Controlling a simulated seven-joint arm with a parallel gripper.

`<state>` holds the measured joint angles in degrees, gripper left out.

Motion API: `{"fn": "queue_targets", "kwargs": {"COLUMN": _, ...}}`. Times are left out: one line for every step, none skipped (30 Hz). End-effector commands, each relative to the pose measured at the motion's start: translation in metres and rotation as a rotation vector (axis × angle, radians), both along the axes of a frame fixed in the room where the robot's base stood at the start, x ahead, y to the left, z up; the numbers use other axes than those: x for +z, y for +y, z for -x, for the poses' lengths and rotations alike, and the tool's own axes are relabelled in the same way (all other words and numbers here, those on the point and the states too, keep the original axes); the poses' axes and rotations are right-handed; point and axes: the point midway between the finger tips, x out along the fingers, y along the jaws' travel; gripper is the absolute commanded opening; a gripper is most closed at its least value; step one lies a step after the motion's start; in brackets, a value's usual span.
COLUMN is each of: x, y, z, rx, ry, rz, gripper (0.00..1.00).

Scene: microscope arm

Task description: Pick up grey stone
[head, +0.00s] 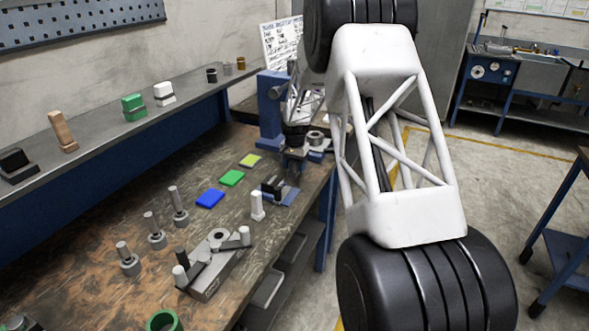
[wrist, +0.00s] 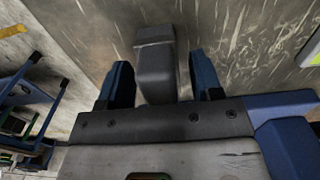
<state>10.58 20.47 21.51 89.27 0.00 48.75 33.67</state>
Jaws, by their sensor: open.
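The grey stone (wrist: 156,72) is a stepped, dark grey block on the brown, scratched bench top in the wrist view. My gripper (wrist: 161,78) has two blue fingers standing apart, one on each side of the stone. A gap shows between the stone and the right finger; the left gap is also visible. The near end of the stone is hidden behind the dark bar of my gripper. In the head view I cannot clearly pick out the stone or my fingertips.
In the head view the bench (head: 95,240) carries a blue pad (head: 209,198), a green pad (head: 232,177), a yellow pad (head: 250,160), several grey pegs and a grey metal fixture (head: 215,265). A shelf (head: 100,110) with coloured blocks runs along the wall. The floor lies to the right.

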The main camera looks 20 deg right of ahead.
Motion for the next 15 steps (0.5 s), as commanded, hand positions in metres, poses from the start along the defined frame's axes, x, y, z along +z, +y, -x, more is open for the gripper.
{"fn": "queue_targets", "kwargs": {"x": 0.0, "y": 0.0001, "z": -0.0001, "rx": 0.0, "ry": 0.0, "rz": 0.0, "gripper": 0.6}}
{"fn": "queue_targets", "kwargs": {"x": 0.0001, "y": 0.0, "z": 0.0, "rx": 0.0, "ry": 0.0, "rz": 0.0, "gripper": 0.6}}
{"fn": "queue_targets", "kwargs": {"x": 0.0001, "y": 0.0001, "z": -0.0001, "rx": 0.0, "ry": 0.0, "rz": 0.0, "gripper": 0.6}}
{"fn": "queue_targets", "kwargs": {"x": 0.0001, "y": 0.0, "z": 0.0, "rx": 0.0, "ry": 0.0, "rz": 0.0, "gripper": 0.6}}
{"fn": "queue_targets", "kwargs": {"x": 0.0001, "y": 0.0001, "z": -0.0001, "rx": 0.0, "ry": 0.0, "rz": 0.0, "gripper": 0.6}}
{"fn": "queue_targets", "kwargs": {"x": 0.0001, "y": 0.0001, "z": -0.0001, "rx": 0.0, "ry": 0.0, "rz": 0.0, "gripper": 0.6}}
{"fn": "queue_targets", "kwargs": {"x": 0.0001, "y": 0.0, "z": 0.0, "rx": 0.0, "ry": 0.0, "rz": 0.0, "gripper": 0.6}}
{"fn": "queue_targets", "kwargs": {"x": 0.0002, "y": 0.0, "z": -0.0001, "rx": 0.0, "ry": 0.0, "rz": 0.0, "gripper": 0.6}}
{"fn": "queue_targets", "kwargs": {"x": 0.0002, "y": 0.0001, "z": -0.0001, "rx": 0.0, "ry": 0.0, "rz": 0.0, "gripper": 0.6}}
{"fn": "queue_targets", "kwargs": {"x": 0.0002, "y": 0.0001, "z": -0.0001, "rx": 0.0, "ry": 0.0, "rz": 0.0, "gripper": 0.6}}
{"fn": "queue_targets", "kwargs": {"x": 0.0002, "y": 0.0001, "z": -0.0001, "rx": 0.0, "ry": 0.0, "rz": 0.0, "gripper": 0.6}}
{"fn": "queue_targets", "kwargs": {"x": 0.0002, "y": 0.0, "z": -0.0001, "rx": 0.0, "ry": 0.0, "rz": 0.0, "gripper": 0.6}}
{"fn": "queue_targets", "kwargs": {"x": 0.0002, "y": 0.0, "z": -0.0001, "rx": 0.0, "ry": 0.0, "rz": 0.0, "gripper": 0.6}}
{"fn": "queue_targets", "kwargs": {"x": 0.0002, "y": 0.0, "z": -0.0001, "rx": 0.0, "ry": 0.0, "rz": 0.0, "gripper": 0.6}}
{"fn": "queue_targets", "kwargs": {"x": 0.0002, "y": 0.0, "z": -0.0001, "rx": 0.0, "ry": 0.0, "rz": 0.0, "gripper": 0.55}}
